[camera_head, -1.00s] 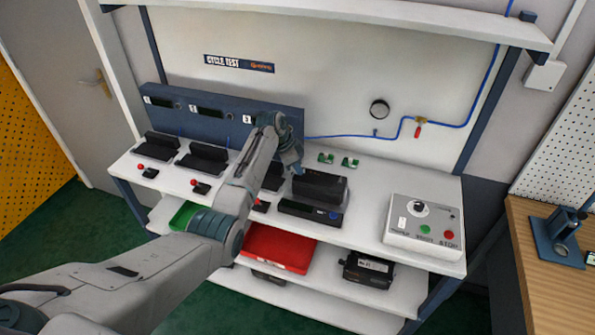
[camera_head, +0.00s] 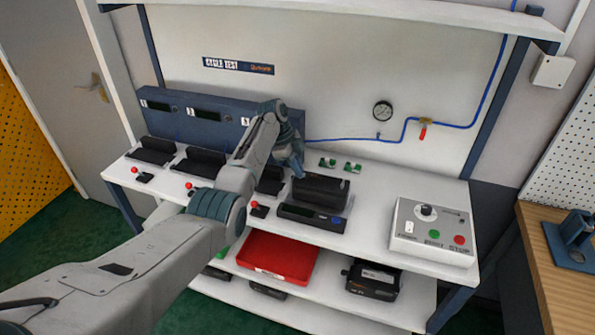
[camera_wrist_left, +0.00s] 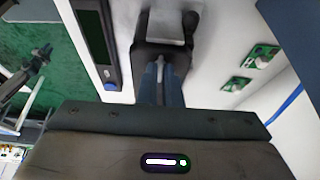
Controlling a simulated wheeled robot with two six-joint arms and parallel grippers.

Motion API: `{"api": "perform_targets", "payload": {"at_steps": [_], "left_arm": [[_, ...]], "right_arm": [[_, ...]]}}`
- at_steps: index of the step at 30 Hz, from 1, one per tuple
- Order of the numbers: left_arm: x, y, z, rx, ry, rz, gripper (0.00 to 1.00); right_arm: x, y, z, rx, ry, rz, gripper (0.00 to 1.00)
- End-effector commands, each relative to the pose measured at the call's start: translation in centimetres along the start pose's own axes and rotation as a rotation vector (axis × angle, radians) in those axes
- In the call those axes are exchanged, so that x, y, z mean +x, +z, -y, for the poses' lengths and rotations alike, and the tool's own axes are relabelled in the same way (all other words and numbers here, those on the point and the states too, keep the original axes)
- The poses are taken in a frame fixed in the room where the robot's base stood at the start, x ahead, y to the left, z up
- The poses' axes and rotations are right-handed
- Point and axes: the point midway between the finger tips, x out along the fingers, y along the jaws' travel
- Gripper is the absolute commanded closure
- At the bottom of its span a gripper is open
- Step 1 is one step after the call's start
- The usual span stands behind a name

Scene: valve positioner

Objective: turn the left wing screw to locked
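A black valve positioner (camera_head: 322,191) stands on the white bench, at the right end of a row of black holders. My left gripper (camera_head: 297,172) comes down at its left end. In the left wrist view the positioner (camera_wrist_left: 145,52) lies beyond the blue fingers of the left gripper (camera_wrist_left: 161,70). The fingers are close together, with a small grey piece showing in the narrow gap. I cannot tell whether they clamp it. The left wing screw is not clearly visible and may be hidden by the fingers. My right gripper is not in view.
A control box (camera_head: 433,229) with buttons stands to the right on the bench. Two small green parts (camera_head: 340,164) lie behind the positioner. A blue numbered panel (camera_head: 205,115) backs the row. A red tray (camera_head: 277,257) is on the shelf below. The bench between positioner and control box is clear.

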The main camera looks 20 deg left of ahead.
Motion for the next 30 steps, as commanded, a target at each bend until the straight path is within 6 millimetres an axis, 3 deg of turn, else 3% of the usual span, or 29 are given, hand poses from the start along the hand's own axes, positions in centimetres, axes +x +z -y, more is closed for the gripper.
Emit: {"api": "perform_targets", "payload": {"at_steps": [12, 15, 16, 25, 30], "left_arm": [[0.1, 0.0, 0.0, 0.004, 0.003, 0.001, 1.00], [0.1, 0.0, 0.0, 0.004, 0.003, 0.000, 0.76], [0.1, 0.0, 0.0, 0.004, 0.003, 0.000, 0.73], [-0.1, 0.0, 0.0, 0.004, 0.001, 0.000, 0.73], [-2.0, 0.1, 0.1, 0.004, -0.002, 0.001, 0.73]], "right_arm": [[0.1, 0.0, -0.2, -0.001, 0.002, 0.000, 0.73], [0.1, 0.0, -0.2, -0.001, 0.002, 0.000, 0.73], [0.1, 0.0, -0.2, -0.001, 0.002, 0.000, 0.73], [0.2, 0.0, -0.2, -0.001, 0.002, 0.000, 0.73], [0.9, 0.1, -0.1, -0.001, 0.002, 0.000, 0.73]]}}
